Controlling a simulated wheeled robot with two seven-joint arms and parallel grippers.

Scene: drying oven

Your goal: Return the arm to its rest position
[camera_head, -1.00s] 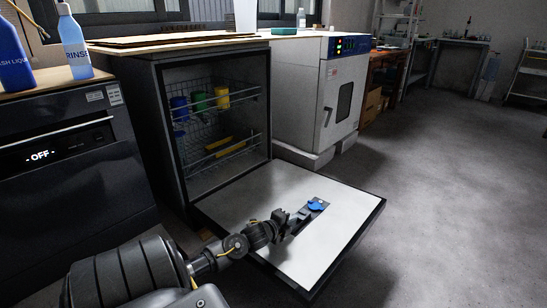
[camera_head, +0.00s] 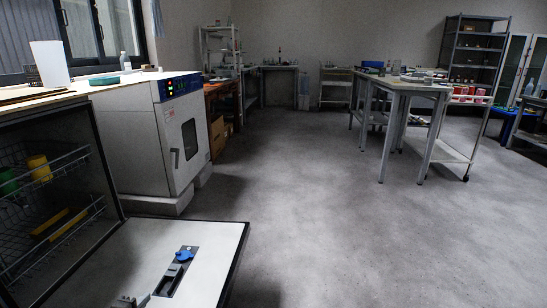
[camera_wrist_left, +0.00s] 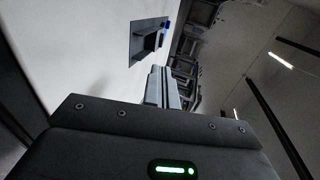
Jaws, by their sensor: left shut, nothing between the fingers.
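My left gripper (camera_head: 132,301) barely shows at the bottom edge of the head view, over the lowered door. In the left wrist view its fingers (camera_wrist_left: 164,88) are together and empty. The white inner face of the lowered dishwasher door (camera_head: 125,250) is at lower left in the head view. A dark dispenser (camera_head: 171,277) with a blue part (camera_head: 183,254) is set in it. In the left wrist view the dispenser (camera_wrist_left: 147,40) lies beyond the fingertips, apart from them as far as I can tell. My right gripper is out of view.
The open dishwasher holds wire racks with a yellow cup (camera_head: 39,168) and a green cup (camera_head: 8,182). The white drying oven (camera_head: 140,140) beside it has its door closed. A table (camera_head: 405,84) stands farther back. Grey floor (camera_head: 330,230) to the right is free.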

